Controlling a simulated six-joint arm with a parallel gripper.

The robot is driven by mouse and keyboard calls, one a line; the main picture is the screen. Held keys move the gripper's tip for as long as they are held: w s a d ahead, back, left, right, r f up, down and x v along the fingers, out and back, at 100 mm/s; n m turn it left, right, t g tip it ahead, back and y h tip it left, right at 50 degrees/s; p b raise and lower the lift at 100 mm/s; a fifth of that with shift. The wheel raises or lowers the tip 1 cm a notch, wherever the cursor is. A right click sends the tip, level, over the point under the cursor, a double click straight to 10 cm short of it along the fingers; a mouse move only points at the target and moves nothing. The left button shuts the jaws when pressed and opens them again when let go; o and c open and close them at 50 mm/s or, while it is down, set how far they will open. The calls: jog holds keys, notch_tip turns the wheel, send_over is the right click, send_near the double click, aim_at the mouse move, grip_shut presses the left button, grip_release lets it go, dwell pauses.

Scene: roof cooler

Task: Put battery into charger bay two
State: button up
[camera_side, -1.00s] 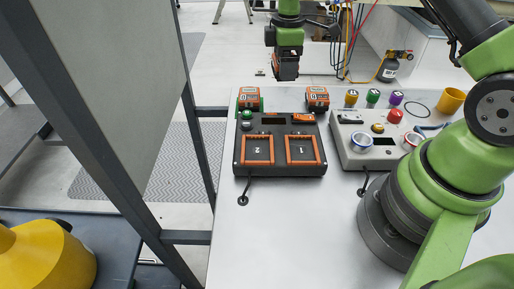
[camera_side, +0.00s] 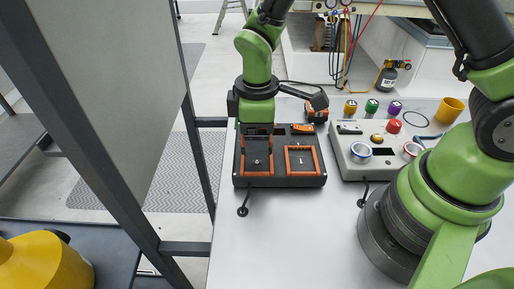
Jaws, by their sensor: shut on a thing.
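The charger (camera_side: 279,181) is a dark box with two orange-framed bays on the table. The right bay (camera_side: 302,161), marked 1, is empty. The left bay (camera_side: 257,170) has its mark partly covered. My gripper (camera_side: 257,133) points down over the back of this left bay. It is shut on a battery (camera_side: 257,146), whose dark body shows just below the jaws. I cannot tell whether the battery touches the bay floor. Another orange and black battery (camera_side: 317,112) stands behind the charger, partly covered by my wrist.
A light control box (camera_side: 362,171) with knobs stands right of the charger. Coloured caps (camera_side: 371,106) and a yellow cup (camera_side: 449,109) are behind it. A dark post (camera_side: 197,150) rises left of the table. The table front (camera_side: 290,235) is clear.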

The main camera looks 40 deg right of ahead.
jog(key=shift+f, duration=2.05)
jog(key=shift+f, duration=0.15)
jog(key=o, duration=1.1)
notch_tip(320, 180, up, 12)
jog(key=shift+f, duration=0.15)
jog(key=shift+d+r, duration=0.1)
jog(key=shift+r, duration=0.4)
jog(key=s+d+r+m+t+y, duration=0.1)
jog(key=s+d+r+m+t, duration=0.1)
jog(key=s+r+m, duration=0.4)
jog(key=s+d+r+m+t+y, duration=0.1)
jog(key=s+d+r+m+t, duration=0.2)
jog(key=s+r+m+t, duration=0.2)
jog(key=shift+s+d+r+m, duration=0.35)
jog(key=shift+s+r+m, duration=0.9)
jog(key=shift+s, duration=0.9)
jog(key=shift+r+n, duration=0.1)
jog(key=shift+n, duration=0.15)
